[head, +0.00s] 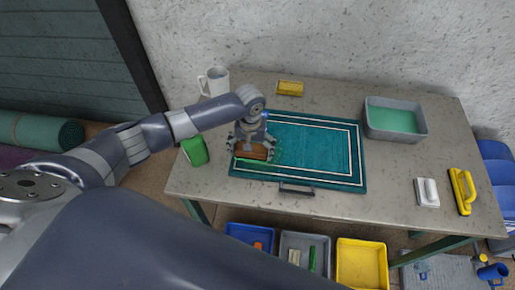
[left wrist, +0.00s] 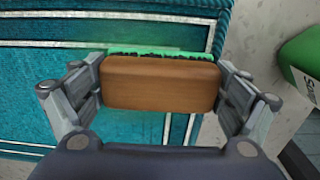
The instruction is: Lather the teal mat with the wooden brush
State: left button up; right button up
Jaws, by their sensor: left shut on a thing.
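The teal mat (head: 310,150) with white border lines lies flat on the table. It also fills the left of the left wrist view (left wrist: 60,70). My left gripper (head: 253,150) is over the mat's left end, near its front corner. It is shut on the wooden brush (left wrist: 160,84), with one finger at each end of the brown block. Green lather or bristles show along the brush's far edge. Whether the bristles press on the mat is hidden. My right gripper is not in view.
A grey tub of green liquid (head: 394,118) stands at the back right. A white mug (head: 214,81), a yellow sponge (head: 290,88), a green bottle (head: 194,150), a white-handled brush (head: 427,192) and a yellow-handled brush (head: 462,190) are around the mat. Bins (head: 361,262) stand below the front edge.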

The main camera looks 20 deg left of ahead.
aim_at(267, 151)
pick_arm(q)
jog(key=a, duration=0.1)
jog(key=s+a, duration=0.1)
jog(key=shift+a+f+p, duration=0.2)
jog(key=shift+a+p, duration=0.1)
jog(key=shift+p, duration=0.05)
jog(key=shift+w+d+p, duration=0.15)
jog(key=shift+d+p, duration=0.05)
jog(key=shift+d, duration=0.55)
jog(key=shift+w+d+p, duration=0.1)
jog(key=shift+d+p, duration=0.05)
jog(key=shift+d, duration=0.55)
jog(key=shift+c, duration=0.6)
jog(key=shift+w+d, duration=0.2)
jog(key=shift+d, duration=0.55)
jog(key=d, duration=0.1)
jog(key=w+d, duration=0.1)
jog(key=d, duration=0.1)
jog(key=shift+r, duration=0.1)
jog(key=shift+w+d+p, duration=0.2)
jog(key=shift+d+p, duration=0.1)
jog(key=shift+d, duration=0.2)
jog(key=shift+a+r, duration=0.15)
